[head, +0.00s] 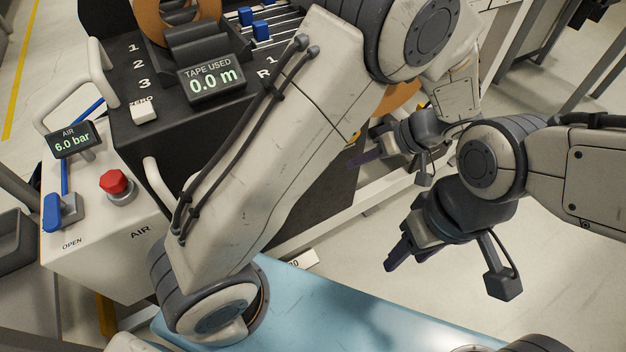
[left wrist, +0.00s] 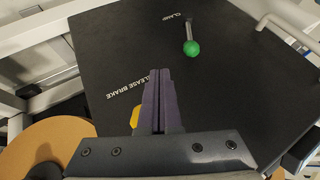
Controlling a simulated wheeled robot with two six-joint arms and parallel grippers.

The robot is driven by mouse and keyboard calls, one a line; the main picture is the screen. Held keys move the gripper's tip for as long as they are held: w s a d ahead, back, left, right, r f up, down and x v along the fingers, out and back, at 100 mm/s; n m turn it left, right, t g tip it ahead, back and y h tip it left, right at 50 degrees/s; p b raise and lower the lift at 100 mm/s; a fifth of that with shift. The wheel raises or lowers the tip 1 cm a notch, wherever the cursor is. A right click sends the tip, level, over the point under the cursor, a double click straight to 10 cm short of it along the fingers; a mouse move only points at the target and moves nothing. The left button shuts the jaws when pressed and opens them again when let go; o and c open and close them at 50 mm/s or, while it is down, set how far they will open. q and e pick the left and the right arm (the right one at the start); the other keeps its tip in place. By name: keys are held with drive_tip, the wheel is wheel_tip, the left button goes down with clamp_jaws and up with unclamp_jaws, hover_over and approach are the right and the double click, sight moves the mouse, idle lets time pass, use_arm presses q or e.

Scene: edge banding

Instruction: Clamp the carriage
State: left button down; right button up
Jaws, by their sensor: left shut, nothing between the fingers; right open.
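In the left wrist view a lever with a green knob (left wrist: 191,48) stands on a black panel (left wrist: 115,50) beside the printed word CLAMP (left wrist: 177,16). My left gripper (left wrist: 157,72) is shut and empty, its dark purple fingers pointing at the panel below the lever, apart from the knob. In the head view my left gripper (head: 358,160) is beside the black machine body (head: 325,190); the green knob is hidden there. My right gripper (head: 392,260) is open and empty above the floor.
A white air unit (head: 100,255) with a red button (head: 114,184), a blue valve handle (head: 54,212) and a 6.0 bar display (head: 73,140) stands at left. The tape display (head: 212,82) reads 0.0 m. A blue surface (head: 330,305) lies in front. White handles stick out nearby.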

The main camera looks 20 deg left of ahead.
use_arm(q)
drive_tip(key=s+a+f+b, duration=0.2)
drive_tip(key=a+f+b, duration=0.2)
drive_tip(key=a+f, duration=0.3)
drive_tip(key=shift+s+a, duration=0.4)
drive_tip(key=shift+a, duration=0.75)
